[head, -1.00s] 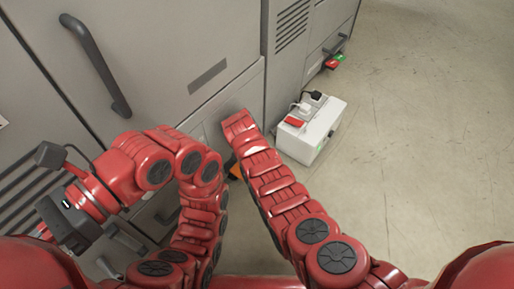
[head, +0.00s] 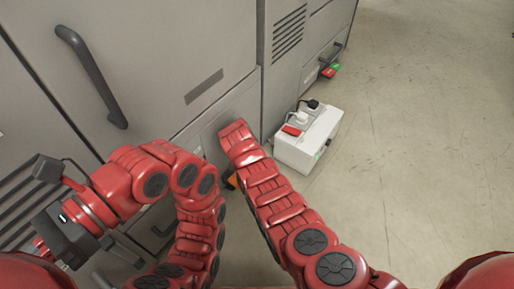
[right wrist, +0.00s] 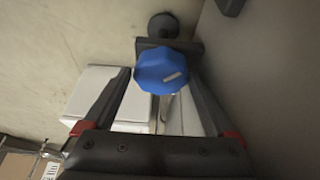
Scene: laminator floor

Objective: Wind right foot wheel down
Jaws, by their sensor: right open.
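A blue faceted foot wheel (right wrist: 162,68) with a pale mark on its face shows in the right wrist view, below a dark round foot (right wrist: 163,26) on a dark bracket. My right gripper (right wrist: 160,78) is open, with one finger on each side of the wheel. I cannot tell whether the fingers touch it. In the head view, my right arm reaches down by the grey cabinet and hides the wheel and the right gripper. My left gripper (head: 68,232) is at the left beside the cabinet. Its jaws are not clear.
A white box (head: 308,150) with plugs and a red switch stands on the floor right of my right arm. The grey cabinet (head: 165,70) with a dark handle (head: 92,75) fills the left. The floor (head: 420,140) at right is clear.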

